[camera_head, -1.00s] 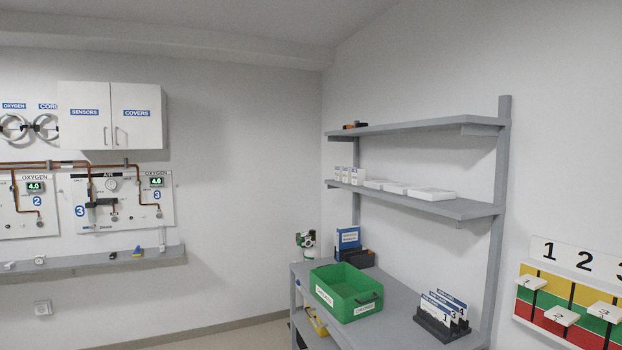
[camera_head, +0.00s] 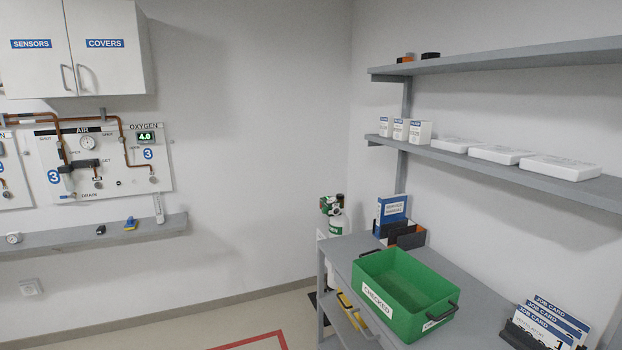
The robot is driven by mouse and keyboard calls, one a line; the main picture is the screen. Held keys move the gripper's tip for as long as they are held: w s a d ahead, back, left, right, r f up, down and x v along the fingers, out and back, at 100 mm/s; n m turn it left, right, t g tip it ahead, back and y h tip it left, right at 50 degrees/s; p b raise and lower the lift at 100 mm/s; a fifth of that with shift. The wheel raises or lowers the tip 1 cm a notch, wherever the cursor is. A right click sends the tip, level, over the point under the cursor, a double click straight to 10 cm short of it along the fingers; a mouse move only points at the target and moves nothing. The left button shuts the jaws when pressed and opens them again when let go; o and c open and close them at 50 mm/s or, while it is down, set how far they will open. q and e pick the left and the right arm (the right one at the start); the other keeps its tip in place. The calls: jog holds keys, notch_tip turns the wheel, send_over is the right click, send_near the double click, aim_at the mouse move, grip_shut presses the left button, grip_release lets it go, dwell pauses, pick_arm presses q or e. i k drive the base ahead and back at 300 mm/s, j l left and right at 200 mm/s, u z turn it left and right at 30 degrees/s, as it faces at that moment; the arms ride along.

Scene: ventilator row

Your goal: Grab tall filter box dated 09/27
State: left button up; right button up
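Several small upright white boxes with blue labels stand on the middle shelf at the right: a left one (camera_head: 384,126), a middle one (camera_head: 400,129) and a right one (camera_head: 420,132). The word on their labels looks like "FILTER", but any dates are too small to read. Flat white boxes lie to their right on the same shelf (camera_head: 480,158), among them a near one (camera_head: 559,168). Neither of my grippers shows in the view.
A grey bench stands below the shelf, with a green "CHECKED" bin (camera_head: 400,290), job cards in a dark rack (camera_head: 545,325) and a blue binder (camera_head: 391,212) on it. A gas cylinder (camera_head: 335,220) stands behind the bench. Floor is clear at the lower middle.

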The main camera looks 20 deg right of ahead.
aim_at(402, 126)
jog(key=i+j, duration=0.1)
jog(key=i, duration=2.65)
jog(key=i+z, duration=0.1)
jog(key=z, duration=0.35)
jog(key=i+z, duration=0.15)
jog(key=z, duration=0.35)
jog(key=i+j+z, duration=0.1)
jog(key=z, duration=0.35)
jog(key=j+z, duration=0.1)
jog(key=z, duration=0.35)
jog(key=i+j+z, duration=0.15)
jog(key=z, duration=0.35)
jog(key=j+z, duration=0.15)
jog(key=z, duration=0.3)
